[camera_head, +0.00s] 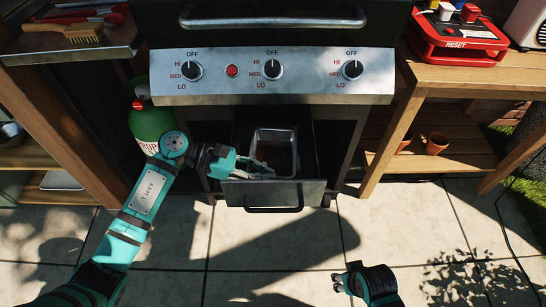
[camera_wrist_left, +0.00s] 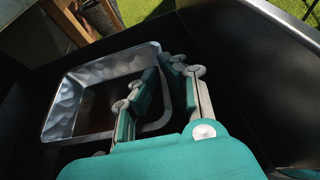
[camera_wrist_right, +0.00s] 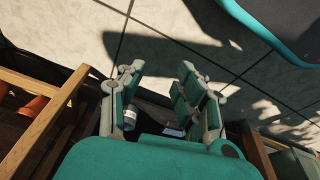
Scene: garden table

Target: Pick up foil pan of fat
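The silver foil pan (camera_head: 275,133) sits in the pulled-out drawer under the grill, with dark brown contents at its bottom. In the left wrist view its shiny rim (camera_wrist_left: 66,98) shows, and the fingers cover part of its near side. My left gripper (camera_head: 266,171) reaches over the drawer from the left, at the pan's front edge. In the left wrist view its fingers (camera_wrist_left: 164,70) are apart, with the near rim between or just below them; contact cannot be told. My right gripper (camera_head: 342,282) is open and empty above the patio, away from the pan.
The drawer front (camera_head: 272,194) with its black handle stands out below the grill's control panel (camera_head: 310,73). A green gas bottle (camera_head: 150,122) stands left of the drawer. Wooden shelving (camera_head: 455,145) with small pots is at right. The tiled patio in front is clear.

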